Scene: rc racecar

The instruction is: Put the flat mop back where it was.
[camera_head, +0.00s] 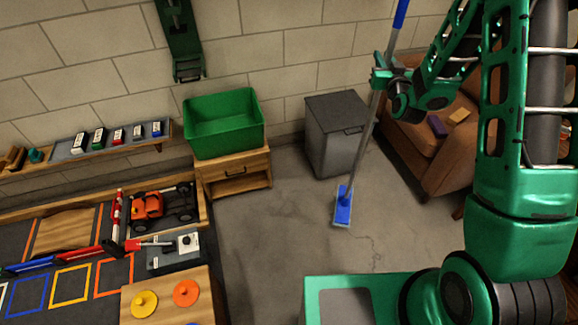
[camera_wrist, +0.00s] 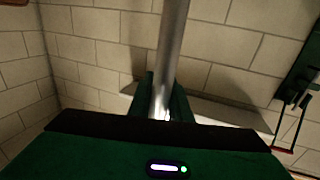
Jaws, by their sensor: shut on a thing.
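The flat mop (camera_head: 343,205) has a blue head, a grey metal shaft and a blue grip at its top. My gripper (camera_head: 381,68) is shut on the upper part of the shaft. The mop stands tilted, its top leaning to the right in the head view. Its head is low over the concrete floor; I cannot tell if it touches. In the wrist view the shaft (camera_wrist: 172,50) runs up between the fingers (camera_wrist: 160,100). A green wall bracket (camera_head: 186,68) hangs on the wall at the upper left of the mop.
A grey bin (camera_head: 335,138) stands against the wall just behind the mop. A brown armchair (camera_head: 412,150) is at the right. A green crate (camera_head: 215,145) sits on a wooden cabinet (camera_head: 235,183). A work table with an orange toy car (camera_head: 148,207) is at the left. Open floor lies around the mop head.

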